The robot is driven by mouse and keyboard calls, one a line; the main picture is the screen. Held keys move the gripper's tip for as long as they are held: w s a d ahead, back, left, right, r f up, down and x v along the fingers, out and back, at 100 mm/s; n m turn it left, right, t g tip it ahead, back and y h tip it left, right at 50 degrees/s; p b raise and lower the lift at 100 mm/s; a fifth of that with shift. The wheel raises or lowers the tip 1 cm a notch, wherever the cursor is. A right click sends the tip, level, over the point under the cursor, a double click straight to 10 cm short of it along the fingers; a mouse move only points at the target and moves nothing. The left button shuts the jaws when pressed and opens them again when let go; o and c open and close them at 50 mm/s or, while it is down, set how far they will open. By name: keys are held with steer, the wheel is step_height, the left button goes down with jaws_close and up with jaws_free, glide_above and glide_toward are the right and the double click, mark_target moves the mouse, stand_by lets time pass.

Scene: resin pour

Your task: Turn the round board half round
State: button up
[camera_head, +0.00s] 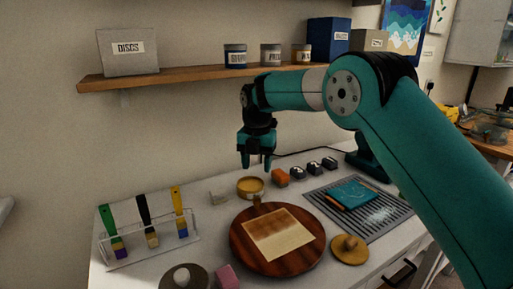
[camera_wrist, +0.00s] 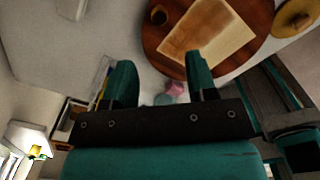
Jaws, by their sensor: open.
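The round board (camera_head: 242,251) is dark reddish wood and lies flat on the white worktop. A cream and tan square sheet (camera_head: 279,234) lies on it, and a small brown knob or peg (camera_head: 257,200) stands at its back edge. The board also shows at the top of the wrist view (camera_wrist: 152,35), with the peg (camera_wrist: 159,15) on it. My gripper (camera_head: 254,163) hangs above the worktop behind the board, pointing down, apart from it. It is open and empty. In the wrist view its two fingers (camera_wrist: 163,80) are spread.
A yellow dish (camera_head: 250,187) stands behind the board. A rack with brushes (camera_head: 150,240) is at left. A round lid with a knob (camera_head: 350,250) and a grey slatted mat (camera_head: 385,220) are at right. A pink block (camera_head: 228,277) is in front. A shelf (camera_head: 190,74) runs above.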

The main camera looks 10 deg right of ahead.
step_height(320, 180, up, 6)
stand_by(0.4)
steer(key=s+d+r+m+y, duration=0.1)
steer(key=s+r+m, duration=0.1)
steer(key=s+m, duration=0.5)
steer(key=s+d+r+m+y, duration=0.1)
steer(key=s+r+m, duration=0.25)
steer(key=s, duration=0.65)
steer(key=s+f+m+y, duration=0.1)
steer(key=s+f+m, duration=0.1)
steer(key=s+m, duration=0.4)
steer(key=s+d+f+m+y, duration=0.1)
steer(key=s+f+m, duration=0.2)
steer(key=s+m, duration=0.4)
steer(key=s, duration=0.9)
steer(key=shift+s, duration=0.4)
